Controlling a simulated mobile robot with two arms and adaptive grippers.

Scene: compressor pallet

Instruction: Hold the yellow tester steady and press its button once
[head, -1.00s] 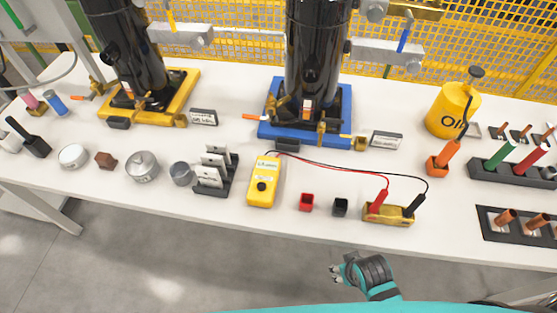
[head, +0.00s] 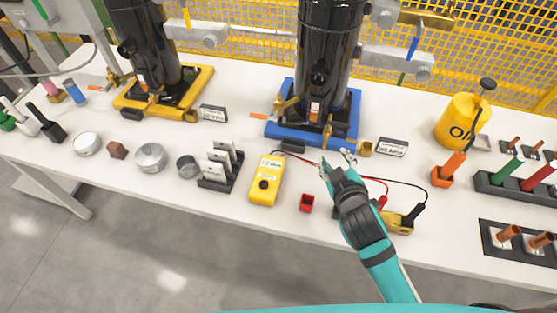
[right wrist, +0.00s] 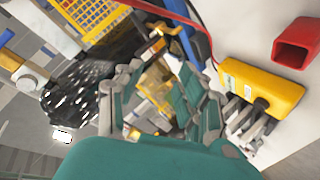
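The yellow tester (head: 267,180) lies on the white table in the middle of the head view, with a small label at its top and a dark round button (head: 264,185) on its face. It also shows in the right wrist view (right wrist: 258,78), partly covered by a finger. My right gripper (head: 338,162) is over the table, to the right of the tester and apart from it. Its fingers are spread, with nothing between them in the head view; the wrist view (right wrist: 165,95) also shows them apart. My left gripper is out of view.
Red and black leads run from the tester towards a brass-coloured block (head: 398,221). A small red cup (head: 307,202) stands right of the tester, and a rack with white cards (head: 222,168) stands left. Behind is the blue compressor base (head: 290,130).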

